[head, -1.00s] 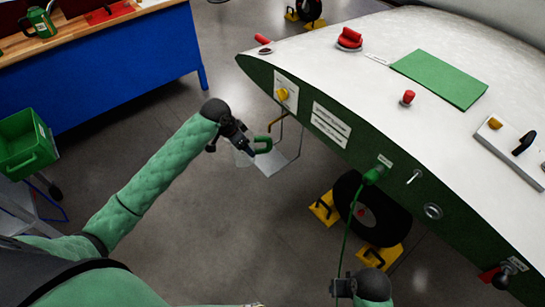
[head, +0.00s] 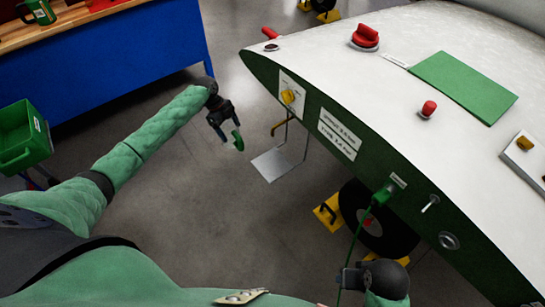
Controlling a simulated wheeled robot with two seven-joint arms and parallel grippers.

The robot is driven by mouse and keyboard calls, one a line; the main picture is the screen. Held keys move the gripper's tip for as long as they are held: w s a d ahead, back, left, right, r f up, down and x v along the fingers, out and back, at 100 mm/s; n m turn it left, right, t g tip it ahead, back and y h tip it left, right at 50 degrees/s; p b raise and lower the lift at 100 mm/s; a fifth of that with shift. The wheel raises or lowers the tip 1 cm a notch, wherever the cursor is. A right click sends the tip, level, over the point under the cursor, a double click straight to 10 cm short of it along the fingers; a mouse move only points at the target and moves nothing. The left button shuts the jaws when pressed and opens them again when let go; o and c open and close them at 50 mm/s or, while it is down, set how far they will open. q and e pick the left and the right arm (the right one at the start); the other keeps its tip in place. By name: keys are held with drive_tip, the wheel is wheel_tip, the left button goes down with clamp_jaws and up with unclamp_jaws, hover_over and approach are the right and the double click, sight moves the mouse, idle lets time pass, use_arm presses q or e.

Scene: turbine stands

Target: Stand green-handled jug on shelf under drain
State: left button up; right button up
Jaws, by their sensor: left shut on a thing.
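My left gripper (head: 228,127) is shut on the green handle (head: 238,140) of the jug. The jug's body is not clearly visible; it looks clear or is hidden. The shelf (head: 272,165), a thin pale plate on wire hangers, hangs below the tank's edge to the right of my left gripper, with a gap between them. Its surface looks bare. The drain (head: 280,127) is a small brass-coloured spout above the shelf, below a yellow knob (head: 289,97). My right gripper (head: 350,279) is at the bottom, beside a green cable; its jaws are unclear.
The white and green tank (head: 400,110) fills the right side. A green cable (head: 362,222) runs down from a plug on its side. A chocked wheel (head: 375,220) stands below. A blue workbench (head: 110,75) and a green bin (head: 25,140) are at left. Floor between is clear.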

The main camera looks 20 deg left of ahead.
use_arm(q)
drive_tip(key=d, duration=0.2)
drive_tip(key=shift+s+d+r+p, duration=0.1)
drive_tip(key=shift+s+d+p, duration=0.2)
drive_tip(key=shift+p, duration=0.1)
drive_tip(key=d+p, duration=0.1)
drive_tip(key=d, duration=0.2)
drive_tip(key=s+d+p, duration=0.1)
drive_tip(key=d, duration=0.3)
drive_tip(key=s+d+p, duration=0.1)
drive_tip(key=d, duration=0.3)
drive_tip(key=shift+s, duration=0.15)
drive_tip(key=d, duration=0.2)
drive_tip(key=s+d+p, duration=0.1)
drive_tip(key=d, duration=0.1)
drive_tip(key=shift+p, duration=0.3)
drive_tip(key=shift+a+f, duration=0.15)
drive_tip(key=shift+f, duration=0.25)
use_arm(e)
drive_tip(key=s+d+x, duration=0.1)
drive_tip(key=d+x, duration=0.1)
drive_tip(key=x, duration=0.7)
drive_tip(key=s+d+f+x, duration=0.1)
drive_tip(key=d+x, duration=0.1)
drive_tip(key=x, duration=0.8)
drive_tip(key=shift+h, duration=0.4)
drive_tip(key=shift+r, duration=0.15)
